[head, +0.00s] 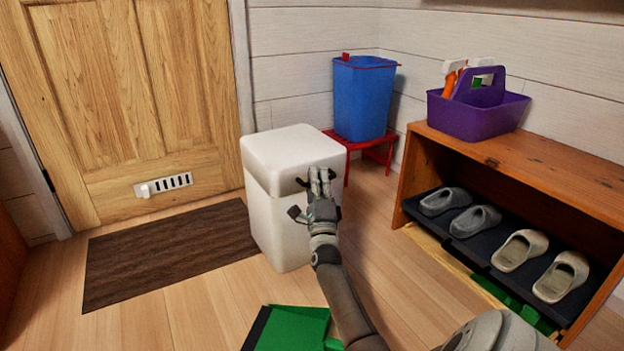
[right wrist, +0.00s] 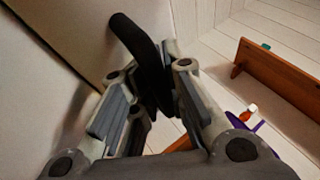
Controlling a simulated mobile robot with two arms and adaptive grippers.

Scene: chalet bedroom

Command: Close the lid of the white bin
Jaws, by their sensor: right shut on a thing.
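The white bin (head: 277,225) stands on the wooden floor between the door and the shelf. Its thick white lid (head: 288,146) lies down over the top, with a seam visible below it on the left side. My right gripper (head: 319,190) is at the front right side of the bin, at the lid's lower edge. In the right wrist view its fingers (right wrist: 160,88) are shut on a dark curved handle (right wrist: 135,38) beside the bin's pale surface (right wrist: 60,40). The fingers hide part of the handle. My left gripper is not in view.
A blue bucket (head: 363,98) stands on a red stool (head: 382,151) behind the bin. A wooden shelf (head: 540,160) with slippers and a purple caddy (head: 478,115) is at right. A brown mat (head: 165,255) lies left; a green object (head: 292,330) lies in front.

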